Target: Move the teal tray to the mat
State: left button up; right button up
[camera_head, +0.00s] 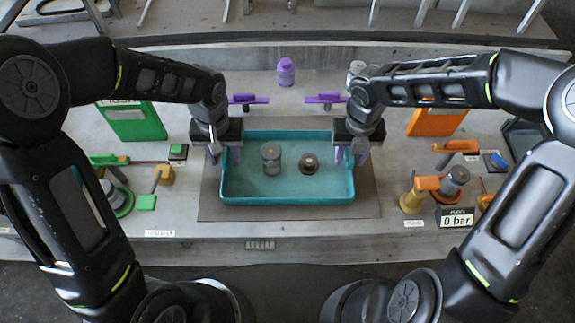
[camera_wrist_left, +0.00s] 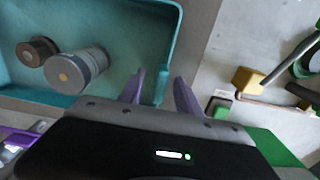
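The teal tray (camera_head: 290,198) sits over the dark grey mat (camera_head: 290,213) at the middle of the bench and appears to rest on it. It holds a grey cylinder (camera_head: 271,158) and a brown, shorter round part (camera_head: 309,164). My left gripper (camera_head: 224,156) is open at the tray's left wall. In the left wrist view its fingers (camera_wrist_left: 160,92) stand apart on either side of the tray's wall, with gaps showing. My right gripper (camera_head: 351,157) is at the right wall with its fingers spread, one on each side of the wall. The fingertips' depth is hard to tell.
A green panel (camera_head: 135,122) stands left and an orange one (camera_head: 437,120) right. Clamps and fixtures crowd both sides, including a grey and orange one (camera_head: 452,183) near the pressure display (camera_head: 457,218). A purple-capped bottle (camera_head: 286,72) stands behind. The bench's front strip is mostly clear.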

pick_arm(q)
grip_shut()
pick_arm(e)
grip_shut()
dwell(1.1)
